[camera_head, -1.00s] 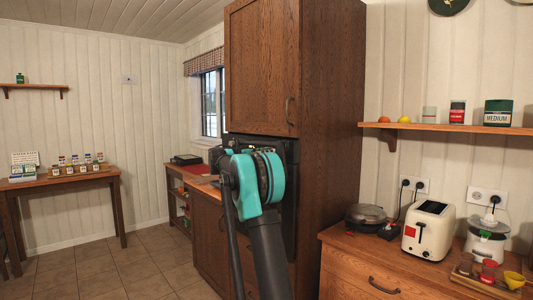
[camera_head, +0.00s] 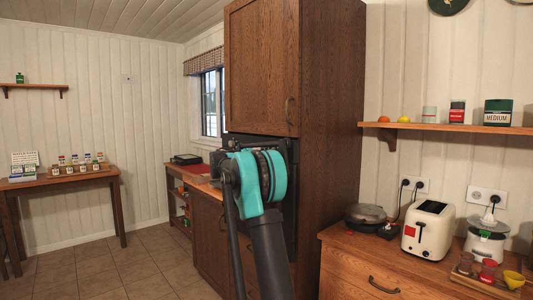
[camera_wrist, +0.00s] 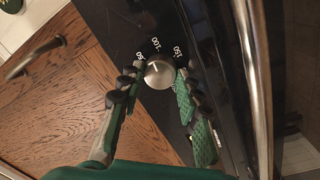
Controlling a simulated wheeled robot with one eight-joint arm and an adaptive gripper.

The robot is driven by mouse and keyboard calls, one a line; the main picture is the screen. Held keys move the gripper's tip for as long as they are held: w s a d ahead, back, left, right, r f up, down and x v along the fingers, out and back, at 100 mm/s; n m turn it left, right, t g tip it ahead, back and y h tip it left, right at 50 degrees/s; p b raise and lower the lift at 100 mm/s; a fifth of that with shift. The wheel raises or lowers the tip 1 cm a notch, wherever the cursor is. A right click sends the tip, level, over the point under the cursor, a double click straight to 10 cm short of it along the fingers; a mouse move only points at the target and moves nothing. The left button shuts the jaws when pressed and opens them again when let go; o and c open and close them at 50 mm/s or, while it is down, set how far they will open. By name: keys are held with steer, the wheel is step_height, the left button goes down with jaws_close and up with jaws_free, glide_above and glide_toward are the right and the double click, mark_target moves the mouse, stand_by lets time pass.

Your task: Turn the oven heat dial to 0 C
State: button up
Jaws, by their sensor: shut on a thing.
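The oven heat dial (camera_wrist: 159,74) is a round silver knob on the black oven panel (camera_wrist: 115,20) in the wrist view. White numbers such as 50, 100 and 150 show around its far edge. My gripper (camera_wrist: 158,80) has its two green-and-black fingers closed on either side of the dial.
A metal oven handle (camera_wrist: 258,90) runs along the right in the wrist view. A wooden cabinet front with a handle (camera_wrist: 35,58) lies at left. In the head view, a counter with a toaster (camera_head: 428,228) stands at right. The floor at left is clear.

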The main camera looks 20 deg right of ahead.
steer(key=n, duration=0.5)
steer(key=shift+t, duration=0.3)
steer(key=n, duration=0.5)
steer(key=shift+s+n+t, duration=0.1)
steer(key=shift+n+t, duration=0.2)
steer(key=shift+n, duration=0.1)
steer(key=n, duration=0.4)
steer(key=shift+n+y, duration=0.3)
steer(key=shift+n, duration=0.1)
steer(key=n, duration=0.4)
steer(key=shift+y, duration=0.3)
steer(key=shift+n, duration=0.4)
steer(key=o, duration=1.2)
steer(key=shift+c, duration=0.2)
steer(key=v, duration=1.2)
